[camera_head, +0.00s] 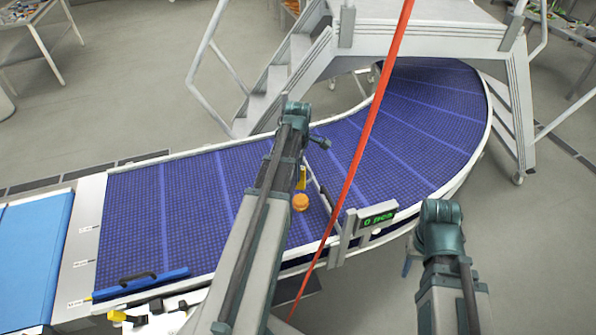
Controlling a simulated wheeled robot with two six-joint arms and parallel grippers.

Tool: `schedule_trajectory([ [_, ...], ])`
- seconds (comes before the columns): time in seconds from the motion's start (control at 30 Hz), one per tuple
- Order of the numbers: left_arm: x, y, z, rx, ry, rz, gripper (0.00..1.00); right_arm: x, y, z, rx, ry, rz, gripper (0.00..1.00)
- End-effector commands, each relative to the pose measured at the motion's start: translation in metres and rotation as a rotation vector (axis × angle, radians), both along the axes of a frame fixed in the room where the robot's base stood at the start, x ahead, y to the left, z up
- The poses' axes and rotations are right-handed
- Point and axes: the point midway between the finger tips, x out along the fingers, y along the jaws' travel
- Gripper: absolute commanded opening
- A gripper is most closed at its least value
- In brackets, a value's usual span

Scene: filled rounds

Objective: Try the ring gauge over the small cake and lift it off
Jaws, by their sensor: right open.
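The small cake (300,202) is a round orange piece on the blue conveyor belt (220,190), just right of my left arm. A small yellow piece shows right behind it, partly covered by that arm; I cannot tell what it belongs to. My left arm reaches over the belt, and its gripper is hidden. My right arm stands outside the belt at the right. Only a small bluish part of my right gripper (407,265) shows beside it; it is open and apart from the cake. I cannot make out the ring gauge for certain.
A blue bar with a black handle (140,281) lies at the belt's near left end. Yellow, black and white parts (150,312) lie in front of it. A green display (378,219) stands at the near rail. A red strip crosses the view. Grey stairs (275,88) stand behind.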

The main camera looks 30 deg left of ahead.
Motion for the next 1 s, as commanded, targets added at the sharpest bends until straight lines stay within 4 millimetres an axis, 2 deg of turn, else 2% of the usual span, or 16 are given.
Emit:
schedule_trajectory([
  [0.37,0.000,0.000,-0.003,0.000,0.000,0.000,0.00,0.000,0.000,-0.003,0.000,0.000,0.000,0.50],
  [1.0,0.000,0.000,-0.034,0.000,0.000,0.000,0.00,0.000,0.000,-0.034,0.001,-0.002,-0.002,0.50],
])
